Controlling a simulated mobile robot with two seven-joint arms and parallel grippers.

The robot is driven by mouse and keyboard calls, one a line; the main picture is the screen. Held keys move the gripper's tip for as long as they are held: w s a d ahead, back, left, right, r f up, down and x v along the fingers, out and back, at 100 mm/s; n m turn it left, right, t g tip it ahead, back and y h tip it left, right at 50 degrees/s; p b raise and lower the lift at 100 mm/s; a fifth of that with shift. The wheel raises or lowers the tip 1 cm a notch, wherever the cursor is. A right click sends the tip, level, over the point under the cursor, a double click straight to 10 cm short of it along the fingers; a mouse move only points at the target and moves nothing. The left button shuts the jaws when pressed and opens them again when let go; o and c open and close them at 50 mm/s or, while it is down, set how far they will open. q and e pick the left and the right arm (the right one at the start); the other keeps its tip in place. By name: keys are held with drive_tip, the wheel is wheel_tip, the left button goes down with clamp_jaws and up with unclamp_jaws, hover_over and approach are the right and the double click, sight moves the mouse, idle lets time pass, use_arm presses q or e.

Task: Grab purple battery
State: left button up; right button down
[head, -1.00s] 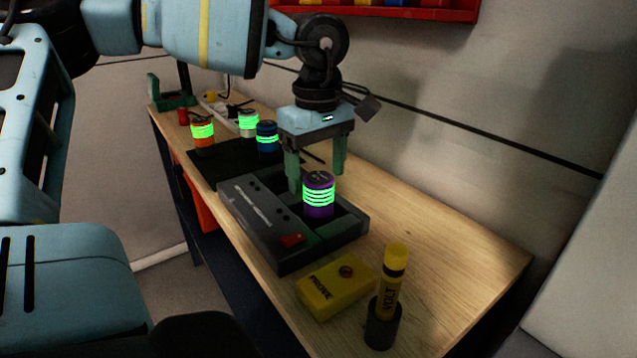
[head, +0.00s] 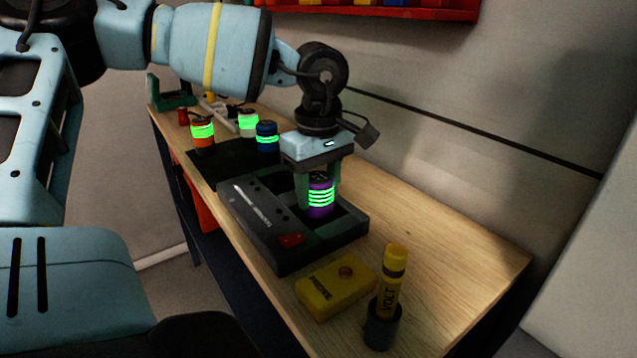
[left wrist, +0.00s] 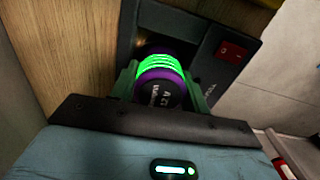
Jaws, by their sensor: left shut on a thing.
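The purple battery (head: 320,197) has glowing green bands and stands upright in the dark charger tray (head: 350,222). My left gripper (head: 319,190) is above it, pointing down, with its green fingers on both sides of the battery and shut on it. In the left wrist view the purple battery (left wrist: 160,84) sits between the two fingers (left wrist: 161,88), its dark top facing the camera. The battery's lower end is hidden in the tray. My right gripper is not in view.
Orange (head: 202,134), white (head: 248,123) and blue (head: 267,136) batteries stand on or near a dark mat at the back left. A yellow box (head: 335,290) and a yellow tester (head: 390,285) in a dark holder stand in front. The right side of the bench is clear.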

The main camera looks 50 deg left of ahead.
sight(319, 177)
use_arm(q)
drive_tip(key=shift+r, duration=0.2)
drive_tip(key=shift+r, duration=0.6)
wheel_tip(319, 177, up, 2)
drive_tip(key=shift+r, duration=0.1)
drive_tip(key=s, duration=0.7)
drive_tip(key=s+d+r, duration=0.1)
drive_tip(key=s, duration=0.3)
drive_tip(key=shift+s+d+r, duration=0.1)
drive_tip(key=shift+s+d, duration=0.05)
drive_tip(key=shift+s, duration=1.05)
drive_tip(key=shift+s+d+r, duration=0.1)
drive_tip(key=shift+s, duration=1.1)
